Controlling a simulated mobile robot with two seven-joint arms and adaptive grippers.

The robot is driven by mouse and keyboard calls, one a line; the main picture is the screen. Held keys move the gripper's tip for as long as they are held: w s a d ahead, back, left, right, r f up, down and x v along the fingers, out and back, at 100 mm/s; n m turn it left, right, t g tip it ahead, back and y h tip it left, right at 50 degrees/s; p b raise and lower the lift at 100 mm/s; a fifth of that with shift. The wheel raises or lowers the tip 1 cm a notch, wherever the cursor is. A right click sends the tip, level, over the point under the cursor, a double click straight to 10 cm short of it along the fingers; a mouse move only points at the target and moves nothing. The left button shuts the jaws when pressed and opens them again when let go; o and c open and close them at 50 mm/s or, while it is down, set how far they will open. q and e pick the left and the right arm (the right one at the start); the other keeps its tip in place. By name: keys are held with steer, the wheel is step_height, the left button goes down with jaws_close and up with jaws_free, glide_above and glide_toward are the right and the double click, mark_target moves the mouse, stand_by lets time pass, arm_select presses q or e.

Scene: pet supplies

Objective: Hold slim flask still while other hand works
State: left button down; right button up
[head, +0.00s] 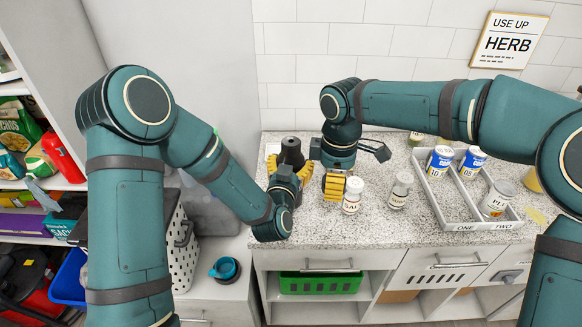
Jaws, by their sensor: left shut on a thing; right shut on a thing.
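A slim dark flask (291,151) stands upright near the back left of the speckled counter. My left gripper (288,176) is at it, shut, with yellow pads on both sides of it; the lower part of the flask is hidden by the gripper. My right gripper (335,188) points down just to the right of the flask, its yellow ribbed pads low over the counter. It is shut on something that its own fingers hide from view. A white jar with a SAL label (352,196) stands close in front of and to the right of these pads.
Another labelled jar (400,191) stands further right. The counter's front strip (330,233) is clear. Shelves (40,187) stand at far left.

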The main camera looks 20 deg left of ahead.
arm_select(q)
steer(key=shift+f, duration=0.3)
steer(key=shift+c, duration=2)
jaws_free()
steer(key=shift+f, duration=0.2)
steer(key=o, duration=0.4)
steer(key=shift+r, duration=0.1)
